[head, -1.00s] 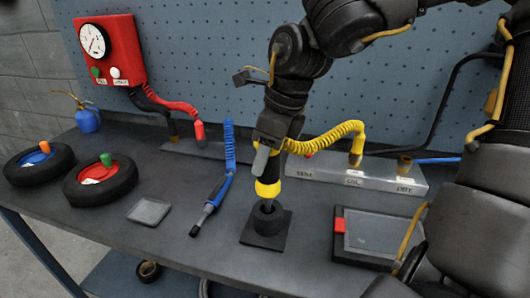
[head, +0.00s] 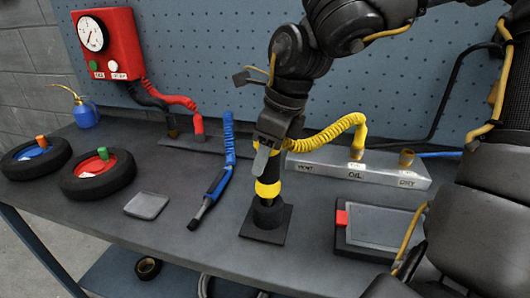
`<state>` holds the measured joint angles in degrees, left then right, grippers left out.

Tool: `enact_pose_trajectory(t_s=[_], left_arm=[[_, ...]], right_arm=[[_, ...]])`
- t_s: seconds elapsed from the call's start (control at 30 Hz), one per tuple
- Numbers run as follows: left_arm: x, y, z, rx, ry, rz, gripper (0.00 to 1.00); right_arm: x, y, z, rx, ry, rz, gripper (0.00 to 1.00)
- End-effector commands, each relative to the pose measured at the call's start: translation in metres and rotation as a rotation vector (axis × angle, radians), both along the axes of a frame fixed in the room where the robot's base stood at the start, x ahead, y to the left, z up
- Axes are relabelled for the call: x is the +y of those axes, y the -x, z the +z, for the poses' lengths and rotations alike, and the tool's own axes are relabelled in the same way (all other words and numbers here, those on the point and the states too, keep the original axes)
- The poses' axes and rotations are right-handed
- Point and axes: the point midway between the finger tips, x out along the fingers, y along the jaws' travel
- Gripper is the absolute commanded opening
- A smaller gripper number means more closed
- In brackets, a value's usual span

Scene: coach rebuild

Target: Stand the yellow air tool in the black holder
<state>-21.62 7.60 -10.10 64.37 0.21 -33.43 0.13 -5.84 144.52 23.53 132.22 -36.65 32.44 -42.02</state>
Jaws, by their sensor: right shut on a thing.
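The yellow air tool (head: 267,188) stands upright, its black lower end down in the mouth of the black holder (head: 268,235), a round cup on a square base on the bench. Its yellow coiled hose (head: 325,138) runs right to the metal manifold block. My right gripper (head: 268,160) is above the holder, shut on the upper part of the air tool. The arm hides part of the tool's top. My left gripper is not in view.
A blue tool (head: 211,198) on a blue hose lies left of the holder. A flat grey tray (head: 147,205) and two tyres (head: 98,174) are further left. A black case with a red latch (head: 378,230) is to the right. The manifold (head: 359,168) stands behind.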

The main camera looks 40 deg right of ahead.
Motion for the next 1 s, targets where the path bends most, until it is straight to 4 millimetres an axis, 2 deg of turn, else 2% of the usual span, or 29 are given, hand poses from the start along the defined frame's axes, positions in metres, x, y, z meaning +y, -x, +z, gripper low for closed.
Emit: enact_pose_trajectory(t_s=[1.0], left_arm=[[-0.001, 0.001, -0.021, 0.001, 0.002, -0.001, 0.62]], right_arm=[[0.000, -0.001, -0.021, -0.003, -0.001, 0.001, 0.00]])
